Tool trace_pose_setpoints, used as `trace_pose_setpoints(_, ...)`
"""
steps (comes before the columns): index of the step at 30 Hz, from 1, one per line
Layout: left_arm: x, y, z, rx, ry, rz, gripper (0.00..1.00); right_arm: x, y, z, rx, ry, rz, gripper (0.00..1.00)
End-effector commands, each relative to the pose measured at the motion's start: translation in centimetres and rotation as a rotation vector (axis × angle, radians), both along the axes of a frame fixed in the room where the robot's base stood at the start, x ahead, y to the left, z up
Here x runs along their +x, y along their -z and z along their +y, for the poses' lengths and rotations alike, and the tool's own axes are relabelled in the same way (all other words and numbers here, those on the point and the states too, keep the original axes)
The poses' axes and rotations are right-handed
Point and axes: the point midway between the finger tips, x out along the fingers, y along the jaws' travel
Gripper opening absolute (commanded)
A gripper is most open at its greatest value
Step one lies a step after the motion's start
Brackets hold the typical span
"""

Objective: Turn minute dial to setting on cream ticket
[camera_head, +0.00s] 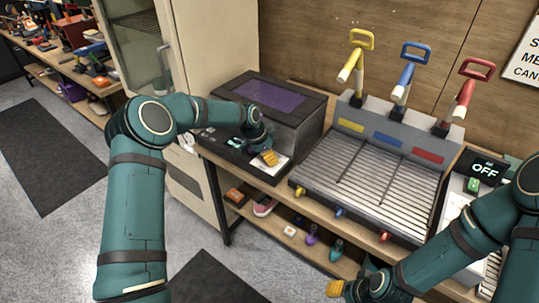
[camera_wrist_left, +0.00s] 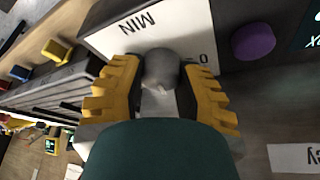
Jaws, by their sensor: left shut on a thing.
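The minute dial (camera_wrist_left: 160,70) is a grey round knob on a white plate marked "MIN" (camera_wrist_left: 120,40) in the left wrist view. My left gripper (camera_wrist_left: 160,88) has its yellow fingers on either side of the dial, shut on it. In the head view my left gripper (camera_head: 268,157) is at the front panel of the dark machine (camera_head: 285,115), and hides the dial. My right gripper (camera_head: 338,288) is low in front of the bench; its fingers are too small to judge. I cannot make out the cream ticket. A pale label (camera_wrist_left: 298,157) with partial lettering lies at the lower right of the wrist view.
A purple button (camera_wrist_left: 253,41) is beside the dial plate. A rack with yellow, blue and red levers (camera_head: 403,75) stands right of the machine. A display reading "OFF" (camera_head: 487,170) is at far right. Shoes and small items fill the lower shelf (camera_head: 275,226).

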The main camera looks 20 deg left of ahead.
Motion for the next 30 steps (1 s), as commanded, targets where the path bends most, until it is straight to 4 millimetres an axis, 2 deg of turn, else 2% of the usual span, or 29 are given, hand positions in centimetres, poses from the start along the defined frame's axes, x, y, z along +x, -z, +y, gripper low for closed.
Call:
trace_pose_setpoints(10,-0.10,0.26,-0.11,-0.001,0.152,0.004,0.00,-0.05,0.14,0.01,0.000,-0.001,0.001,0.47)
trace_pose_setpoints(27,-0.17,0.31,-0.12,0.000,0.183,0.006,0.00,-0.06,0.16,0.01,0.000,-0.002,0.002,0.47)
trace_pose_setpoints(28,-0.17,0.31,-0.12,-0.001,0.182,0.006,0.43,-0.06,0.16,0.01,0.000,-0.002,0.002,0.47)
trace_pose_setpoints(30,-0.16,0.30,-0.12,0.000,0.182,0.005,0.67,-0.06,0.16,0.01,0.000,-0.002,0.002,0.47)
